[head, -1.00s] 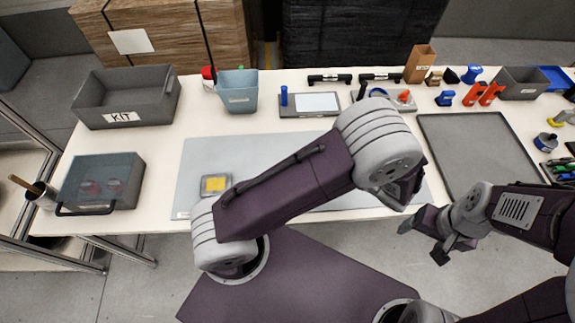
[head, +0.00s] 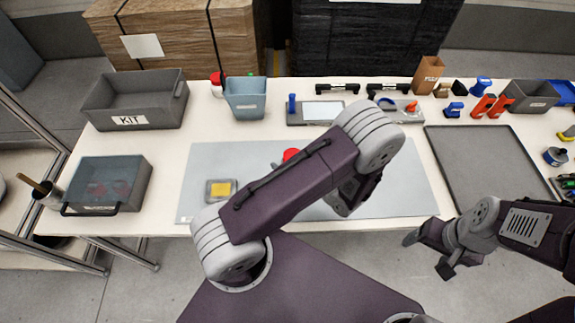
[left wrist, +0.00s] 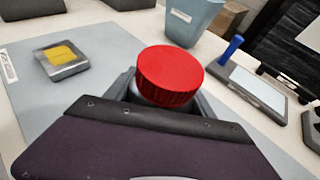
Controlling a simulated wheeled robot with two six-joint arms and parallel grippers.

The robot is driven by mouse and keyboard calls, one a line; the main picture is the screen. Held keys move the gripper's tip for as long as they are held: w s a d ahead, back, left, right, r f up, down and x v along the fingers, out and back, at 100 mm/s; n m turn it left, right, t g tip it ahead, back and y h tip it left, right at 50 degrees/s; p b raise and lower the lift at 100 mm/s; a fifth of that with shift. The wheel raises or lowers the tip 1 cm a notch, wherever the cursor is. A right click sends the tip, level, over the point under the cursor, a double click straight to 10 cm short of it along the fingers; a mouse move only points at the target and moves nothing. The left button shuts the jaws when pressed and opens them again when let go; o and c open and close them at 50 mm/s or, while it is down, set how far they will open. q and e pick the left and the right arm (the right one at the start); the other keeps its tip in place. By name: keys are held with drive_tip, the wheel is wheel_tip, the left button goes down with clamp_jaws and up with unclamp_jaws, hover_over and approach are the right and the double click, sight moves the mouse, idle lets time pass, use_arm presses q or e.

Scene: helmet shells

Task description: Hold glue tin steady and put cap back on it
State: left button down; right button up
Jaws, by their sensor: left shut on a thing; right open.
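A round red cap (head: 291,154) with a ribbed side shows just left of my left forearm, above the grey-blue mat (head: 215,160). In the left wrist view the same cap (left wrist: 168,76) stands up between the fingers of my left gripper (left wrist: 165,104). A sliver of pale surface shows under it, which looks like the glue tin (left wrist: 134,90); the rest is hidden. My left gripper is shut on this body. I cannot tell how the cap is seated. My right gripper (head: 428,255) is open and empty, in front of the table's front edge.
A small tray with a yellow pad (head: 220,190) lies on the mat. A blue-grey bin (head: 246,103) and a white jar with a red top (head: 217,86) stand behind. The KIT box (head: 130,105) is at the left. A large grey tray (head: 490,165) is at the right.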

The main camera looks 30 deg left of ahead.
use_arm(q)
drive_tip(key=shift+f, duration=1.25)
drive_tip(key=shift+f, duration=0.1)
drive_tip(key=shift+c, duration=1.8)
unclamp_jaws()
drive_tip(key=shift+r, duration=0.2)
drive_tip(key=shift+d, duration=0.4)
drive_tip(key=v, duration=1.1)
drive_tip(key=shift+s+d+r, duration=0.1)
drive_tip(key=shift+s, duration=0.1)
